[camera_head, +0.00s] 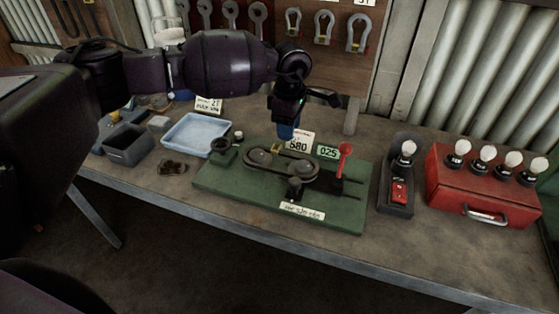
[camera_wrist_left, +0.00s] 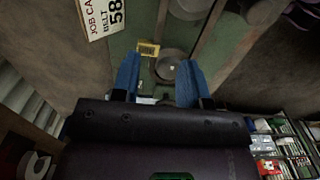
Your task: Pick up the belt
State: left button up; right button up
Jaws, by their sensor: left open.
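A dark belt (camera_head: 281,155) appears to loop around two round pulleys on a green board (camera_head: 340,212) on the workbench. In the left wrist view, a pulley (camera_wrist_left: 173,66) shows just beyond the fingertips, with dark strips running from it that look like the belt. My left gripper (camera_head: 286,132) is above the back of the board, pointing down, with blue fingers. In the left wrist view its fingers (camera_wrist_left: 158,85) are apart with nothing held between them. A job card (camera_wrist_left: 103,17) lettered "BELT 58", partly cut off, is beside it. My right gripper is out of view.
A red lever (camera_head: 342,160) and a "025" display (camera_head: 327,152) stand on the board's right part. A blue tray (camera_head: 192,135) and grey bin (camera_head: 128,146) lie left. A switch box (camera_head: 397,187) and red case (camera_head: 482,185) stand right. The wall is behind.

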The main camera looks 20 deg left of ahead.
aim_at(286, 153)
pick_arm(q)
notch_tip(286, 153, down, 3)
jog(key=shift+r, duration=0.2)
jog(key=f, duration=0.4)
jog(key=shift+a+f+p, duration=0.25)
jog(key=shift+a+p, duration=0.1)
jog(key=shift+f, duration=0.3)
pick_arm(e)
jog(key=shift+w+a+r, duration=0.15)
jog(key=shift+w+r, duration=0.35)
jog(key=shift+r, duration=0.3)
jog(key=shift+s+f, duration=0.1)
pick_arm(q)
jog(key=shift+f, duration=0.2)
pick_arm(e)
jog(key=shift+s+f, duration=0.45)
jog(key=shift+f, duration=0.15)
